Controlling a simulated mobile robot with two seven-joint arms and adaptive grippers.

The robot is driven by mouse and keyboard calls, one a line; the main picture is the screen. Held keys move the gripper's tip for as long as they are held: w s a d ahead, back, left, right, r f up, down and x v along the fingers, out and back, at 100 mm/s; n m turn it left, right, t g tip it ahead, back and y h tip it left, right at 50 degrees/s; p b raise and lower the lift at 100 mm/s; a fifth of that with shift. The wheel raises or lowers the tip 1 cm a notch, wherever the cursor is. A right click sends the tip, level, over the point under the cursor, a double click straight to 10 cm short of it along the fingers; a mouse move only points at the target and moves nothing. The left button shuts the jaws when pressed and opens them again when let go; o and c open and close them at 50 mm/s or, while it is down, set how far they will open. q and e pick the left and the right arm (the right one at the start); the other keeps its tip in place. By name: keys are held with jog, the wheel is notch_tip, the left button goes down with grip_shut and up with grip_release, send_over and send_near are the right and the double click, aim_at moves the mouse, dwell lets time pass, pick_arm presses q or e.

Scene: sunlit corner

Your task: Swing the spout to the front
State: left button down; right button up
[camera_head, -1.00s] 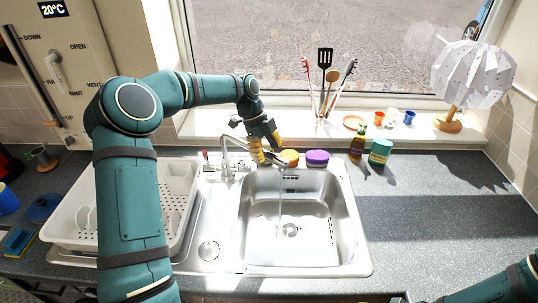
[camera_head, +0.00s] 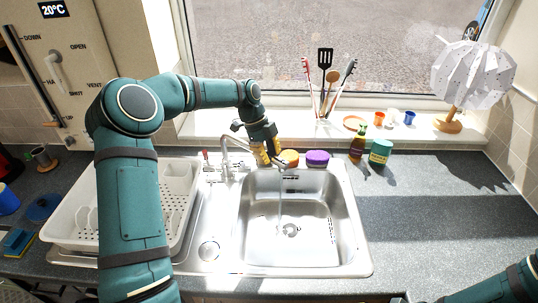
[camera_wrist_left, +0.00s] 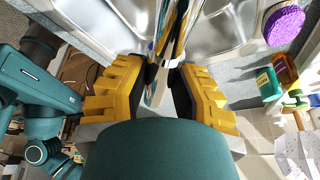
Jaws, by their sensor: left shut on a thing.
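The silver tap spout (camera_head: 237,140) arches from the tap body behind the sink and reaches right, over the back of the steel basin (camera_head: 262,240). My left gripper (camera_head: 269,158) is at its outer end, with yellow fingers closed around it. In the left wrist view my left gripper (camera_wrist_left: 166,68) has the shiny spout (camera_wrist_left: 167,45) between its two fingers. A thin stream of water falls from the spout end into the basin. The fingers partly hide the spout end. My right arm (camera_head: 500,288) enters at the lower right; its gripper is out of view.
Orange (camera_head: 289,157) and purple (camera_head: 317,158) scrubbers sit behind the basin, close to my left gripper. A brown bottle (camera_head: 356,149) and a teal tub (camera_head: 380,152) stand to their right. A white dish rack (camera_head: 70,228) is left. The right worktop is clear.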

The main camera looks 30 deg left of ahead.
pick_arm(q)
jog(key=shift+s+f+m, duration=0.1)
jog(key=shift+s+m, duration=0.2)
jog(key=shift+s, duration=0.2)
jog(key=s+a+m+g+p, duration=0.1)
jog(key=s+a+m, duration=0.3)
jog(key=s, duration=0.4)
jog(key=shift+s+m+g+y, duration=0.15)
jog(key=shift+m+g+y, duration=0.25)
jog(key=shift+m+g, duration=0.25)
jog(key=shift+a, duration=0.1)
jog(key=shift+f, duration=0.1)
jog(key=c, duration=0.7)
grip_release()
jog(key=shift+c, duration=0.2)
jog(key=v, duration=1.2)
